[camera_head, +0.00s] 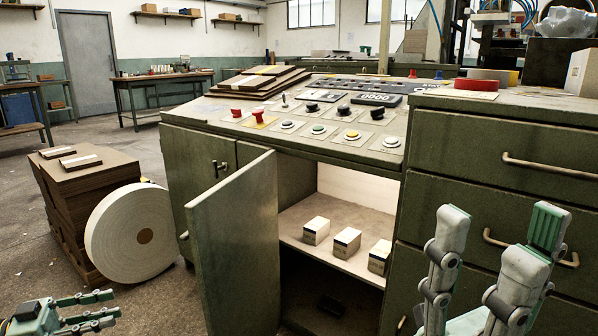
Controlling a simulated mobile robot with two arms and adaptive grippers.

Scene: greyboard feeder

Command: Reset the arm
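My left gripper (112,304) is at the bottom left corner, its fingers pointing right with a gap between them. It is open and empty above the floor, left of the open cabinet door. My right gripper (498,228) is at the bottom right, in front of the drawers. Its two fingers point up and stand wide apart with nothing between them. The rest of both arms is mostly outside the picture.
A green console cabinet (190,160) has its door (238,245) swung open toward me. Three small boxes (316,231) sit on its shelf. A drawer unit (490,150) with protruding handles stands at right. A white roll (131,232) leans beside stacked brown boards (85,190) at left.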

